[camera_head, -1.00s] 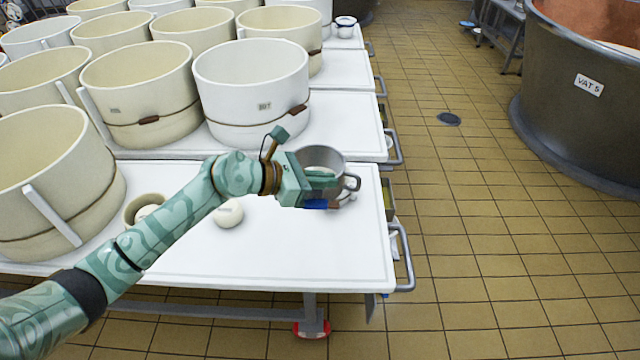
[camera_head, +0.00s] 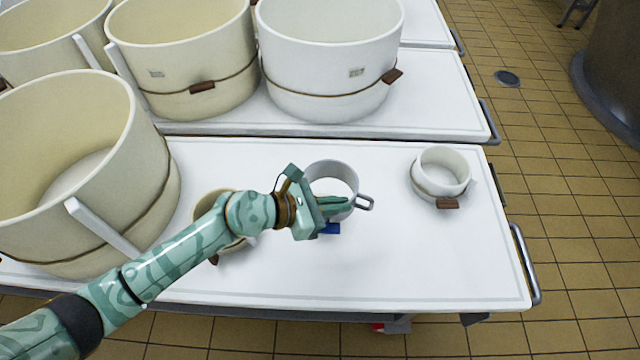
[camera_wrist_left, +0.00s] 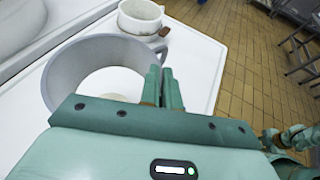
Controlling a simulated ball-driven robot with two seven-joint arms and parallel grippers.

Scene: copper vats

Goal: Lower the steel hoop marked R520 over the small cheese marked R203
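The grey steel hoop (camera_head: 343,168) has a handle on its right side. My left gripper (camera_head: 345,203) is shut on its near wall and holds it over the white table, seemingly a little above it. In the left wrist view the hoop (camera_wrist_left: 72,66) lies left of my closed fingers (camera_wrist_left: 163,86). A pale round patch shows through the hoop; I cannot tell whether it is cheese or table. A pale piece (camera_head: 250,240) shows just under my left arm, mostly hidden. No R520 or R203 marking is readable. Teal parts at the wrist view's right edge look like my right arm.
A small white hoop (camera_head: 441,175) with a brown tab stands to the right on the table (camera_head: 420,270). A small cream hoop (camera_head: 206,205) is partly behind my left arm. Large cream and white hoops stand left and behind. The table's front right is clear.

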